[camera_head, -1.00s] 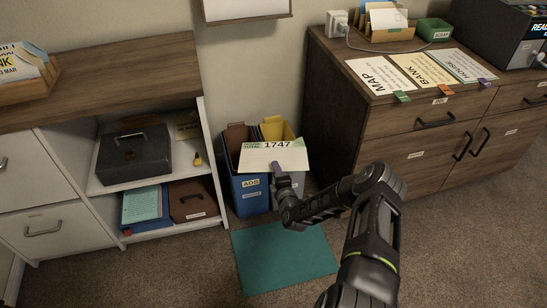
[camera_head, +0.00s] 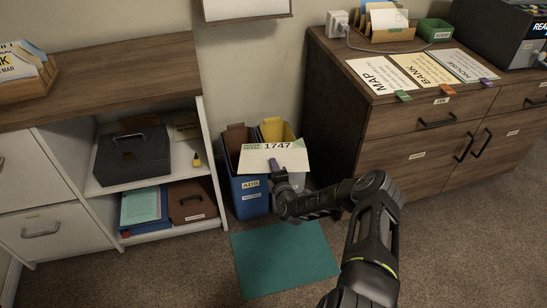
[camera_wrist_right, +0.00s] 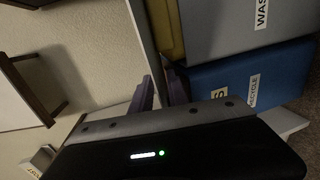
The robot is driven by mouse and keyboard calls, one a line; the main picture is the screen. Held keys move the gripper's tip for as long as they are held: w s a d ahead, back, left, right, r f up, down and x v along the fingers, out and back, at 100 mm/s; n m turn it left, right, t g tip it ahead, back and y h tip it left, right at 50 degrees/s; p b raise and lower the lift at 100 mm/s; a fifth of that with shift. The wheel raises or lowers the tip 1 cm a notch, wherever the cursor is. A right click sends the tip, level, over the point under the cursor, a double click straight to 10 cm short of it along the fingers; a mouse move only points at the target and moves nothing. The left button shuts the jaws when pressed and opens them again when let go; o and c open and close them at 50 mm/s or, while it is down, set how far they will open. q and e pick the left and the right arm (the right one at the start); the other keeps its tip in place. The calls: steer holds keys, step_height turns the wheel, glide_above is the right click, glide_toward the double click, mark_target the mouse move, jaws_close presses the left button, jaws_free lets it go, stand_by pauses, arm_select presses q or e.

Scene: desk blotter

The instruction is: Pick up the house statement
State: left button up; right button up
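A pale card with a green band and the number 1747 (camera_head: 290,154) is in my right gripper (camera_head: 274,166), in front of the bins at the back wall. Its smaller print is hard to read, so I cannot tell for sure that it is the house statement. In the right wrist view the card (camera_wrist_right: 143,38) shows nearly edge-on between the fingers of the right gripper (camera_wrist_right: 160,92), which are shut on it. A sheet headed HOUSE (camera_head: 464,66) lies on the right cabinet beside the BANK sheet (camera_head: 425,70) and MAP sheet (camera_head: 383,76). My left gripper is out of view.
The blue bin (camera_head: 249,196) and a grey bin (camera_head: 300,181) stand behind and below the card. The wooden cabinet (camera_head: 415,155) is to the right, the white shelf unit (camera_head: 207,150) to the left. A teal mat (camera_head: 284,258) lies on open carpet in front.

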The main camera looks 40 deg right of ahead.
jaws_close()
step_height(320, 180, up, 10)
steer(key=p, duration=0.3)
steer(key=shift+p, duration=0.3)
stand_by(0.6)
